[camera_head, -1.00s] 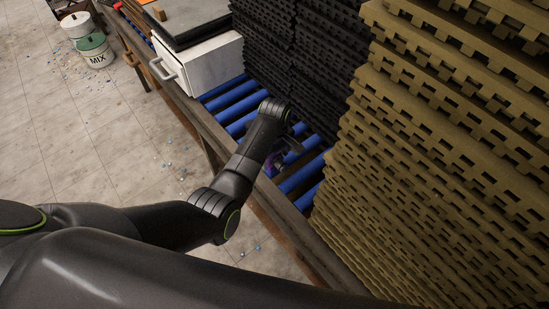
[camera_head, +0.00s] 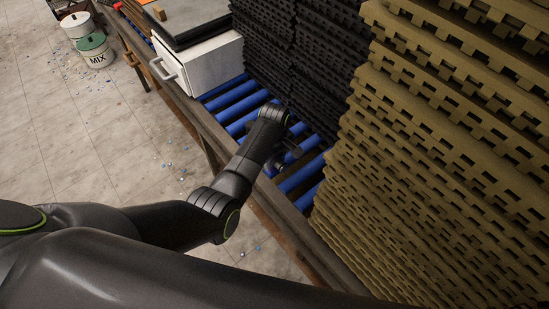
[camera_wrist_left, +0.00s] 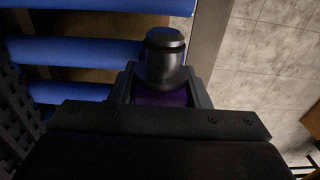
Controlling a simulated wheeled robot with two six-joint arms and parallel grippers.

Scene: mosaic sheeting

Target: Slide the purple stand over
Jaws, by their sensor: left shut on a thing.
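My left gripper (camera_head: 287,152) is over the blue rollers near the wooden side rail, mostly hidden behind my own forearm in the head view. In the left wrist view, its two fingers (camera_wrist_left: 160,88) are shut on the purple stand (camera_wrist_left: 160,99), of which only a dark purple patch shows between them. A dark, shiny, rounded cylinder (camera_wrist_left: 165,58) stands up at the stand, just beyond the fingers. I cannot tell whether it is part of the stand. The rest of the stand is hidden by the gripper. My right gripper is not in view.
Blue rollers (camera_head: 236,107) run along the bench behind a wooden rail (camera_head: 205,125). A white box with a handle (camera_head: 212,66) stands at the far end. Tall stacks of black mats (camera_head: 290,55) and tan mats (camera_head: 420,150) crowd the right. Buckets (camera_head: 95,50) stand on the floor.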

